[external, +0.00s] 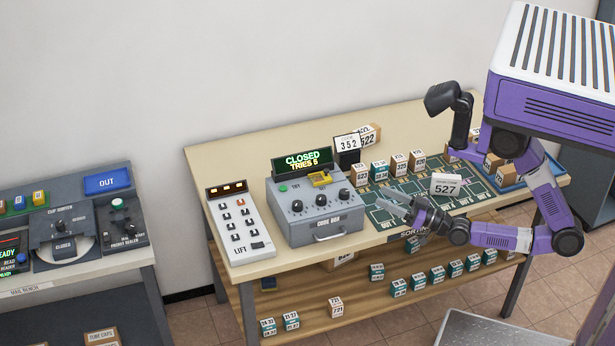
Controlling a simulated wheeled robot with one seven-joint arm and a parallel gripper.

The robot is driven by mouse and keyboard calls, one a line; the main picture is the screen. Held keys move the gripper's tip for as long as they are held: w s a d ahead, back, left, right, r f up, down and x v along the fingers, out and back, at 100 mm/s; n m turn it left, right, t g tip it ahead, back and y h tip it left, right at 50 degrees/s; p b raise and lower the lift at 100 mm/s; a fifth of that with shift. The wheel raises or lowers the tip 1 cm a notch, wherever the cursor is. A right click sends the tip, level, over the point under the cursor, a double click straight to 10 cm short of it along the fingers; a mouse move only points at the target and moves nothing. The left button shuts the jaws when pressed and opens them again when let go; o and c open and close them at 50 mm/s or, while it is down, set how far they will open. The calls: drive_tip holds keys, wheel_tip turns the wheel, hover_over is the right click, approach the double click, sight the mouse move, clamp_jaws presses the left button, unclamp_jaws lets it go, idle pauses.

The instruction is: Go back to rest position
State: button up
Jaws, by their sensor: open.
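My gripper (398,207) is at the front part of the wooden table, over or just above the dark green sorting mat, to the right of the grey code box (318,209). Its fingers look apart and hold nothing that I can see. My arm reaches in from the right, with the elbow low by the table's right front corner. The exact height of the gripper above the mat cannot be told from this view.
The code box display (302,160) reads "CLOSED TRIES 5". A white lift panel (240,222) stands left of it. A "527" card (446,185) and several small boxes stand on the mat. A blue tray (508,178) is at right. A lower shelf (350,309) holds more boxes.

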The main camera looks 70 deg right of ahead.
drive_tip(key=s+d+f+g, duration=0.1)
drive_tip(key=s, duration=0.1)
drive_tip(key=s+d+f+g, duration=0.1)
drive_tip(key=s+d+f, duration=0.1)
drive_tip(key=s, duration=0.1)
drive_tip(key=s+d+f+g, duration=0.1)
drive_tip(key=s+f, duration=0.1)
drive_tip(key=s, duration=0.1)
drive_tip(key=shift+s+d+f+h+b, duration=0.1)
drive_tip(key=shift+s+d+h+b, duration=0.15)
drive_tip(key=shift+h+b, duration=0.1)
drive_tip(key=s+d+f+g, duration=0.2)
drive_tip(key=s+d+g, duration=0.1)
drive_tip(key=s, duration=0.4)
drive_tip(key=shift+d+n, duration=0.25)
drive_tip(key=shift+n, duration=0.05)
drive_tip(key=shift+w, duration=0.1)
idle(1.4)
